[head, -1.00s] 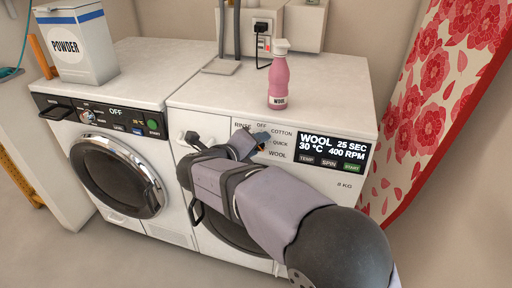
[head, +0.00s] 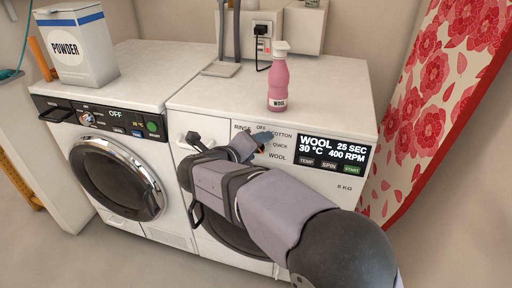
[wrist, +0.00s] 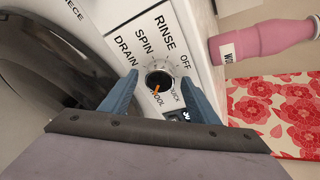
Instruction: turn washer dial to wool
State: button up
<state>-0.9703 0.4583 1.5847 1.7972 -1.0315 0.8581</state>
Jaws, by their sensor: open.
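The washer dial (wrist: 158,82) is a dark round knob with an orange pointer, seen in the wrist view. The pointer aims toward the WOOL label, which is partly covered. The washer display (head: 333,149) reads WOOL, 30 °C, 25 SEC and 400 RPM. My gripper (head: 262,140) is at the panel of the right-hand washer (head: 345,187). In the wrist view its blue fingers (wrist: 160,78) are open, one on each side of the dial, with visible gaps. Whether the fingertips are clear of the panel's face I cannot tell. In the head view my gripper mostly hides the dial.
A pink WOOL bottle (head: 278,83) stands on the washer top above the panel. TEMP, SPIN and START buttons (head: 330,164) sit below the display. Another machine (head: 105,150) with a POWDER box (head: 79,48) stands at left. A floral board (head: 435,95) leans at right.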

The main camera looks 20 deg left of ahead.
jog(key=p+v, duration=0.1)
jog(key=v, duration=0.6)
jog(key=shift+s, duration=0.15)
jog(key=shift+r, duration=0.1)
dwell(0.4)
